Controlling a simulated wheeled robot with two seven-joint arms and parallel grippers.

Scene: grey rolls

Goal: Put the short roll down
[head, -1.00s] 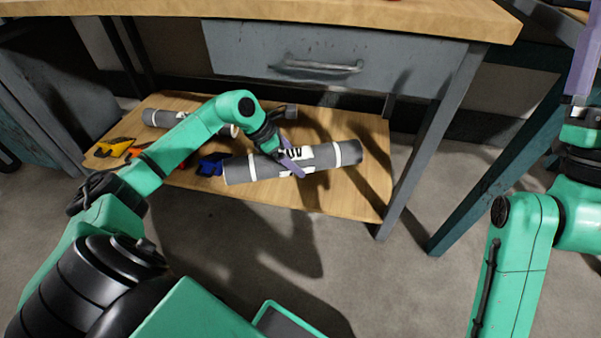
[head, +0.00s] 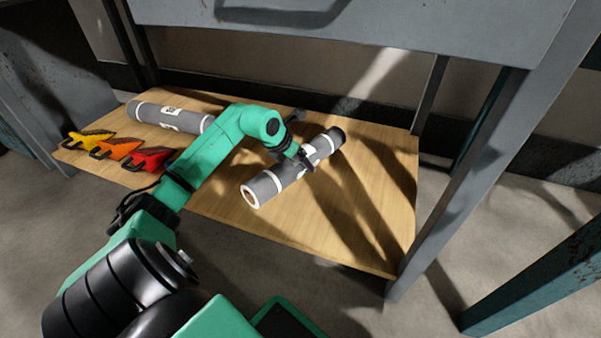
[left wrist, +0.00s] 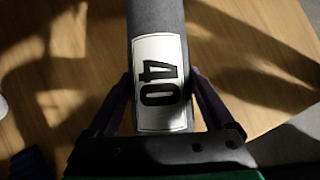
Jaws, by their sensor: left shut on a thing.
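A grey roll (head: 272,185) with white bands and a white label lies tilted across the picture over the wooden shelf in the head view. My left gripper (head: 307,162) is shut around its middle. In the left wrist view, the fingers of the left gripper (left wrist: 160,78) stand on both sides of the roll (left wrist: 157,20), by its label marked 40. I cannot tell whether the roll touches the shelf. A second grey roll (head: 170,117) lies on the shelf at the back left, its right end next to my arm. My right gripper is out of view.
The wooden shelf (head: 375,225) is bare to the right of the held roll, under striped shadows. Yellow (head: 88,137), orange (head: 117,148) and red (head: 148,159) handled items sit at the left. The drawer unit (head: 400,28) hangs above; a grey leg (head: 470,160) stands at the right.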

